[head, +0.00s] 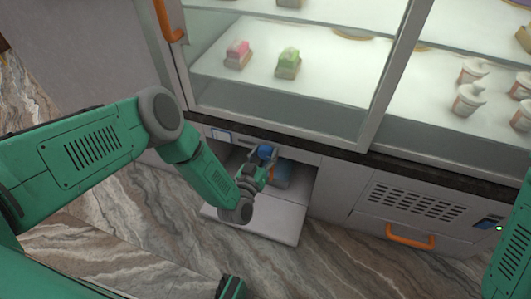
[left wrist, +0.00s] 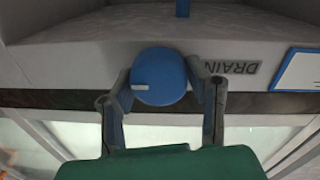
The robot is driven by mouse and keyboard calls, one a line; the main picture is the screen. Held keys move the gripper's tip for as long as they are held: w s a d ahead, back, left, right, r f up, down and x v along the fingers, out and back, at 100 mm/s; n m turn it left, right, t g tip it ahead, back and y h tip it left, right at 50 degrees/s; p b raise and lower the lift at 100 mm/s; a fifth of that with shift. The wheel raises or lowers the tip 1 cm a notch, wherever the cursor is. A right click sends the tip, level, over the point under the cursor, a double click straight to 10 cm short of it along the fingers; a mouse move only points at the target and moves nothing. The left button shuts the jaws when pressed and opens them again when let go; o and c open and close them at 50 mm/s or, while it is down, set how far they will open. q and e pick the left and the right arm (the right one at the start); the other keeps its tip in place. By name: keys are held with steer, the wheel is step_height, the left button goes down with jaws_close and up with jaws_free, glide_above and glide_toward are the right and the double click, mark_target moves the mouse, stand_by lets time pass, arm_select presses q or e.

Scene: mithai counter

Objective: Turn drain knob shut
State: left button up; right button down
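The round blue drain knob (left wrist: 157,76) has a white mark that lies level and points left in the left wrist view. It sits beside an upside-down "DRAIN" label (left wrist: 232,68). In the head view the knob (head: 265,152) shows at the top of an open compartment under the display case. My left gripper (left wrist: 160,84) has one finger on each side of the knob, and both fingertips appear to touch its sides. In the head view the left gripper (head: 263,165) is small and partly hides the knob.
The open flap (head: 270,221) lies low in front of the compartment. A blue object (head: 283,174) sits inside. The glass case (head: 290,85) holds sweets above. A vented panel with an orange handle (head: 411,238) is at right. Marble floor lies in front.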

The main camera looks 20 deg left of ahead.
arm_select(q)
steer(key=shift+n, duration=0.3)
steer(key=n, duration=0.3)
steer(key=shift+s+a+f, duration=0.1)
steer(key=shift+f, duration=0.05)
steer(key=n, duration=0.5)
steer(key=shift+f, duration=0.1)
steer(key=n, duration=0.5)
steer(key=shift+a+f+n+y, duration=0.1)
steer(key=shift+f+n+y, duration=0.05)
steer(key=shift+n+y, duration=0.2)
steer(key=shift+s+f+n, duration=0.1)
steer(key=shift+f+n, duration=0.05)
steer(key=shift+n, duration=1.9)
steer(key=o, duration=1.1)
steer(key=shift+o, duration=0.2)
steer(key=shift+t, duration=0.3)
